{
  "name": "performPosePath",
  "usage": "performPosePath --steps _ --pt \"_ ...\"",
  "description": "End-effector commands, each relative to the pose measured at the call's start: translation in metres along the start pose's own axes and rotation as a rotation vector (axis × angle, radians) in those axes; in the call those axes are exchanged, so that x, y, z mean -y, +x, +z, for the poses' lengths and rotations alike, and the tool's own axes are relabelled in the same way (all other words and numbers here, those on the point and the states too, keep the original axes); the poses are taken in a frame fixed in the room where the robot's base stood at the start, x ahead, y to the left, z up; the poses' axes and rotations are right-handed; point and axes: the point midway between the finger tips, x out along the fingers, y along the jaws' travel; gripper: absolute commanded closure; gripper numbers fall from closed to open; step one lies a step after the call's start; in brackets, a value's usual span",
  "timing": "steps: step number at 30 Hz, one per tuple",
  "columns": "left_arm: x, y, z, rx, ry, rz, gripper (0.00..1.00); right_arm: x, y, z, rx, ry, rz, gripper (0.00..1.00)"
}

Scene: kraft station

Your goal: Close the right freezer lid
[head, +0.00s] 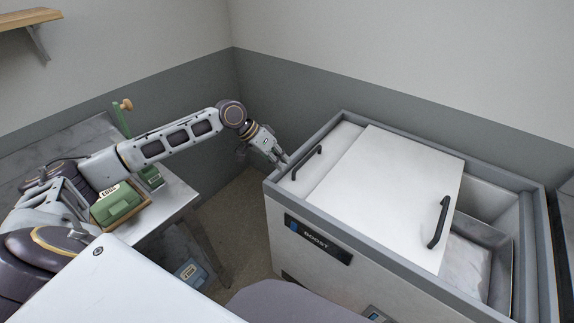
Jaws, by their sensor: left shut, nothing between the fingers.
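A white chest freezer (290,212) with a grey rim stands at the right in the head view. Its right lid (385,185), a white panel with a dark handle (440,222) near its right edge, lies slid to the left, partly over the left lid (328,150). The right end of the freezer is open and shows a pale interior (465,265). The left lid has its own dark handle (307,163) near the left rim. My left gripper (284,160) is shut and empty at the freezer's left rim, close to that handle; I cannot tell if it touches. My right gripper is out of view.
A grey table (175,198) at the left bears a wooden tray (101,223) with green packages (122,203). A wooden shelf (28,18) is on the wall at the upper left. Floor (240,210) shows between table and freezer. Walls stand close behind the freezer.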

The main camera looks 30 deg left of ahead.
Motion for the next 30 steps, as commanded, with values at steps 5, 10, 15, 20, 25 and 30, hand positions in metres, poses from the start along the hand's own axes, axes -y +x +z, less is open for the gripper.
performPosePath --steps 5,10,15,20,25,30 --pt "-0.001 0.016 0.0 0.001 0.0 0.002 1.0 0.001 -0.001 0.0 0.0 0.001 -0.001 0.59" --pt "-0.001 0.036 0.0 0.0 0.0 0.002 1.0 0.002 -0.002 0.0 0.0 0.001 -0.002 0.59" --pt "-0.001 0.055 0.0 0.0 0.0 0.002 1.0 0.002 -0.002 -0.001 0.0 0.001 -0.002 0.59" --pt "-0.001 0.074 0.0 0.0 0.0 0.003 1.0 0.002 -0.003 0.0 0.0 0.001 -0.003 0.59" --pt "-0.003 0.093 0.0 0.001 0.001 0.002 1.0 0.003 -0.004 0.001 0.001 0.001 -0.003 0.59" --pt "-0.022 0.101 -0.001 -0.001 0.003 0.001 1.0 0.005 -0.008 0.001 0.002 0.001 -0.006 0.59"
